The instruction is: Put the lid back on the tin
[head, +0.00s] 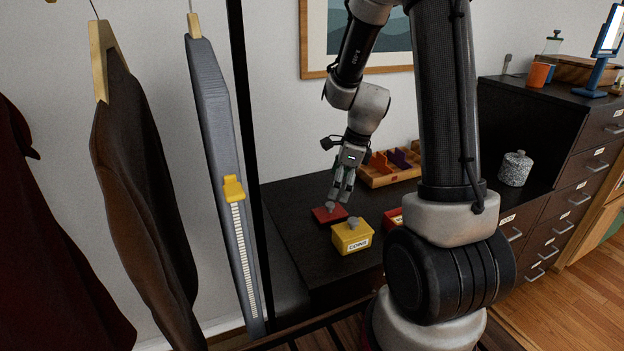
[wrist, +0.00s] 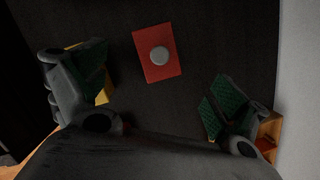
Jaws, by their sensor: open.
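The red lid (head: 321,215) is a flat square plate with a grey round knob. It lies on the dark desk, and the wrist view shows it whole (wrist: 146,68). My gripper (head: 341,198) is open and empty, pointing down just above the lid. In the wrist view my gripper (wrist: 158,84) has its fingers spread wide, with the lid beyond the gap between them. A red tin (head: 393,218) sits on the desk to the right, mostly hidden behind my arm, so its top cannot be judged.
A yellow tin (head: 352,239) labelled "COINS", with a grey knob on top, stands close to the lid. A wooden divided tray (head: 380,180) is behind. A speckled jar (head: 515,170) stands further right. Hanging clothes (head: 150,190) and a dark post (head: 245,150) are at left.

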